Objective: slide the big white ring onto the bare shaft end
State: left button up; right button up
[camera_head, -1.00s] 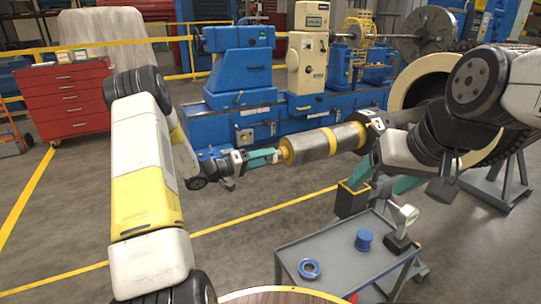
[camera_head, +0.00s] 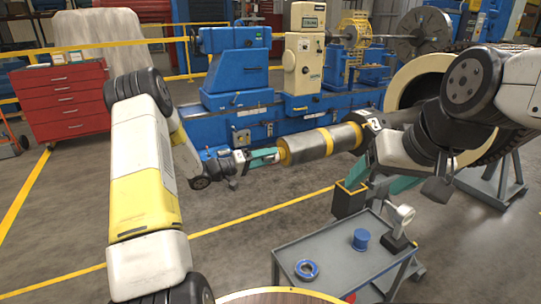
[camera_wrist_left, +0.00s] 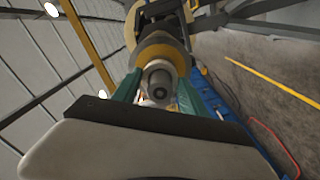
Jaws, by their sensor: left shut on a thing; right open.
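The shaft is a grey metal cylinder with yellow bands (camera_head: 310,147), lying roughly level, its near end pointing left. My left gripper (camera_head: 270,156), with teal fingers, is at that end. In the left wrist view its fingers (camera_wrist_left: 160,92) close on a small pale ring (camera_wrist_left: 158,69), which looks to sit around the round grey shaft end (camera_wrist_left: 159,91). How far it is on is unclear, and the fingers cover it in the head view. My right arm (camera_head: 432,132) reaches to the shaft's right end. Its gripper there is open, but its fingers are hard to make out.
A blue machine (camera_head: 240,95) stands behind. A large cream ring (camera_head: 402,80) stands behind my right arm.

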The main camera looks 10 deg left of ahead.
dwell(0.3)
pick_arm(q)
jog(key=o, duration=1.4)
jog(key=shift+c, duration=0.2)
jog(key=shift+o, duration=0.2)
jog(key=o, duration=0.4)
jog(key=shift+o, duration=0.2)
jog(key=v, duration=0.9)
jog(key=shift+c, duration=0.5)
